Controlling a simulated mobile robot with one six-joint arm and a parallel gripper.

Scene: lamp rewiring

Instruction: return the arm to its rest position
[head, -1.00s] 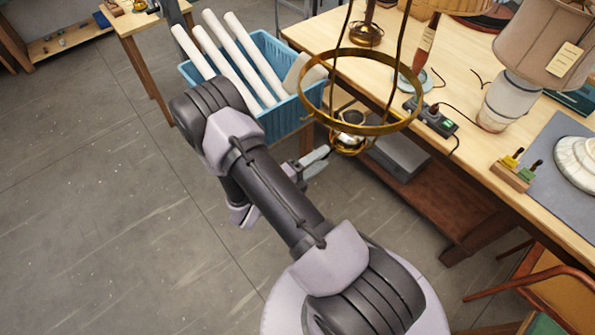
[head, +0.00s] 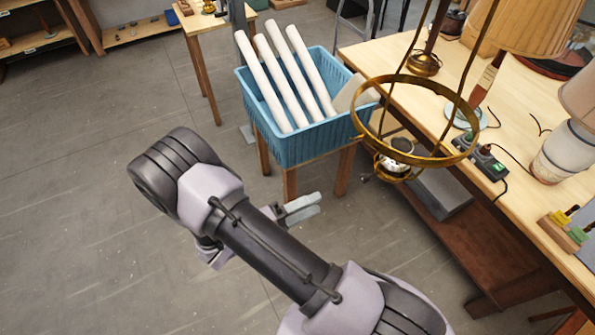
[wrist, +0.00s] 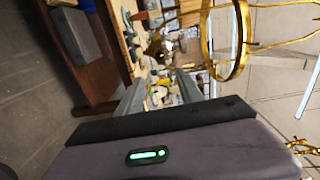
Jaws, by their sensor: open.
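My arm reaches out over the floor from the bottom right of the head view. My gripper (head: 302,208) shows beyond the arm, with its pale grey fingers pointing right. It is empty, below the brass hanging lamp ring and apart from it. Part of the gripper is hidden behind my arm. In the wrist view my gripper (wrist: 160,92) has its two grey fingers apart with nothing held between them.
A brass ring lamp (head: 372,133) hangs right of my gripper, beside the workbench (head: 525,160). A blue crate (head: 298,148) with white rolls stands on a small wooden stand behind my arm. Grey floor (head: 70,220) at the left is clear.

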